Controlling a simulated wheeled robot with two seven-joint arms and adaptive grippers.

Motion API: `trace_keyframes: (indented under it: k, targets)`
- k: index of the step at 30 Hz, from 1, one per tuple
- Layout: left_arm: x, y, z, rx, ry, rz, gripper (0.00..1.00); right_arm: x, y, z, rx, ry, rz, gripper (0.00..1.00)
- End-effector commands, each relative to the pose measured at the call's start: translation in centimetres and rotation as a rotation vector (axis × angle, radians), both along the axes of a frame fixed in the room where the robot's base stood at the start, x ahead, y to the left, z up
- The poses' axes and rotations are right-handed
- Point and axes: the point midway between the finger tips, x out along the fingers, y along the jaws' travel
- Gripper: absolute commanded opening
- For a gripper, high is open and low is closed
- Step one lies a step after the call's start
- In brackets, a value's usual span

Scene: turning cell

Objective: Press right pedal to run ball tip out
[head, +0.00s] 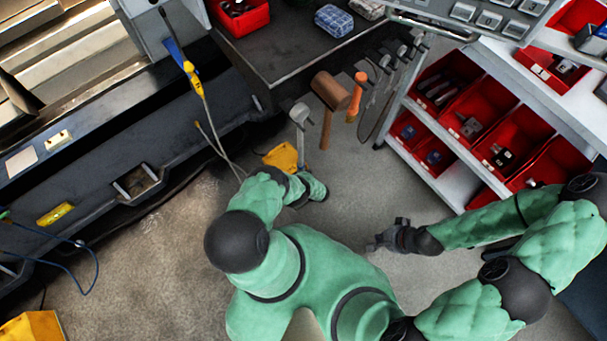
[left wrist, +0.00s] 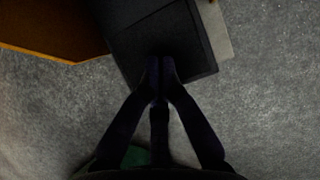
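A yellow pedal housing (head: 283,157) stands on the floor beside the machine base in the head view, just beyond my left arm. The left wrist view shows its orange-yellow edge (left wrist: 50,28) at upper left and a dark pedal plate (left wrist: 190,45) beside it. My left gripper (left wrist: 161,65) is shut and empty, fingertips together over the near part of the plate. I cannot tell whether they touch it. In the head view my left arm hides this gripper. My right gripper (head: 385,240) hangs over open floor, away from the pedal; its finger opening is unclear.
Another yellow housing (head: 32,328) is at the lower left. The dark machine base (head: 130,180) runs along the left, with cables nearby. A mallet (head: 331,92) and other tools hang by the bench. A rack with red bins (head: 505,140) stands at right.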

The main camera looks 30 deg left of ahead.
Motion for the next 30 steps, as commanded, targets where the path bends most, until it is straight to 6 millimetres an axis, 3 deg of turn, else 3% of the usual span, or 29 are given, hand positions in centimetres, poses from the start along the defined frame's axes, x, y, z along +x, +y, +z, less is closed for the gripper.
trace_keyframes:
  k: [7, 20, 30]
  targets:
    - [-1.3, -2.9, 0.8, -0.008, 0.006, -0.005, 0.00, 0.1, 0.0, 0.8, 0.000, -0.001, 0.001, 0.00]
    - [-1.3, -2.9, 1.0, -0.006, 0.005, -0.003, 0.00, 0.1, 0.0, 0.7, 0.000, -0.001, 0.001, 0.00]
    - [-1.6, -3.9, 3.1, -0.007, 0.005, -0.005, 0.00, 0.1, 0.0, 0.7, 0.000, -0.001, 0.001, 0.00]
